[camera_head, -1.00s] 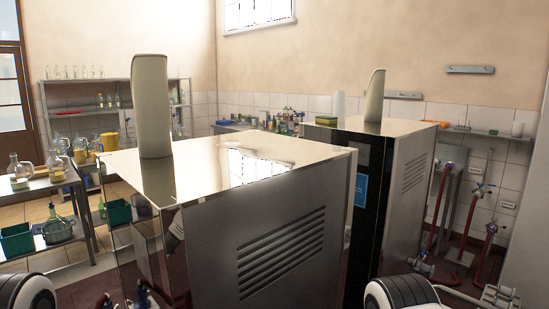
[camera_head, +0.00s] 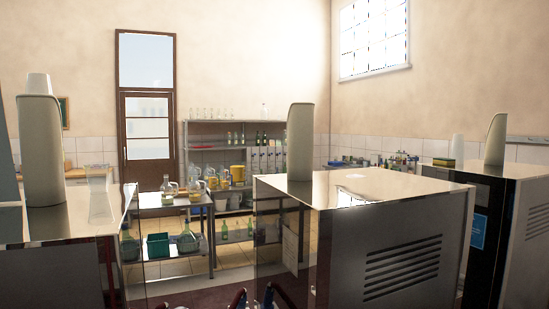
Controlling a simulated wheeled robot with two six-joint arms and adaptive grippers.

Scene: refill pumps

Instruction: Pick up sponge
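A small yellow and green block that looks like a sponge (camera_head: 444,162) lies on top of the dark-fronted steel cabinet (camera_head: 497,172) at the far right.
A steel cabinet (camera_head: 400,222) with side vents stands right of centre, and another (camera_head: 60,262) stands at left. A metal table (camera_head: 172,200) with jugs and green bins stands between them, before a shelf rack (camera_head: 228,122). Tiled floor shows around the table.

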